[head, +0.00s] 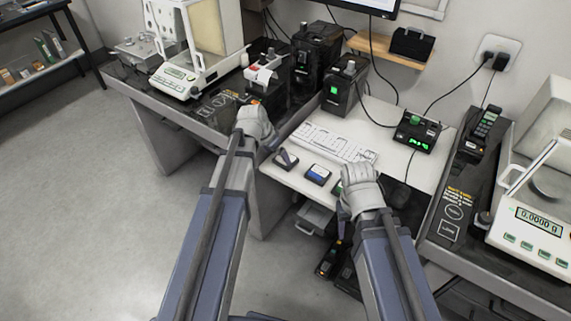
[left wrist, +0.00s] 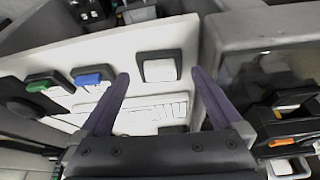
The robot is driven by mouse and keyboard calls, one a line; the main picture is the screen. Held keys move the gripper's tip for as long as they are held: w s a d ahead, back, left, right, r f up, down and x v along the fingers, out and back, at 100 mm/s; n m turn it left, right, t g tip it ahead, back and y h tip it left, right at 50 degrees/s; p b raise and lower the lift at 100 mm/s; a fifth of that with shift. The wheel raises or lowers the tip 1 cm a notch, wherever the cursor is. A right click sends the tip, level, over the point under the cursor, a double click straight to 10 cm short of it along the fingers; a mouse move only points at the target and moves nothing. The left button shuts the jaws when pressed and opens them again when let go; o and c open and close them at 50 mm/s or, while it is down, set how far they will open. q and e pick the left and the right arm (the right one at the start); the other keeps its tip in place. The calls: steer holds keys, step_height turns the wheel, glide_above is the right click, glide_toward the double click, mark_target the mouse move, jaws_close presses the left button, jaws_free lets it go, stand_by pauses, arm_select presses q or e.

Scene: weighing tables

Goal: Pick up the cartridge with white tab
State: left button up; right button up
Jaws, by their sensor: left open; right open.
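The cartridge with white tab (head: 286,158) is a dark square piece with a pale top, lying near the left edge of the white desk. In the left wrist view the cartridge (left wrist: 158,68) shows between the tips of my left gripper (left wrist: 160,76), which is open and empty. In the head view my left gripper (head: 273,146) is just left of this cartridge; the height gap is unclear. My right gripper (head: 344,212) is open at the desk's front edge, its fingers partly hidden by its own wrist.
A blue-tab cartridge (head: 318,175) and a green-tab cartridge (head: 337,187) lie in a row to the right. A white keyboard (head: 333,142) is behind them on the white desk (head: 405,160). A dark bench with a balance (head: 195,75) stands left; another balance (head: 535,235) stands right.

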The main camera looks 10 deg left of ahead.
mark_target(281, 160)
arm_select(q)
steer(key=shift+b+x, duration=2.35)
steer(key=shift+x, duration=0.4)
steer(key=shift+r, duration=0.1)
steer(key=c, duration=1)
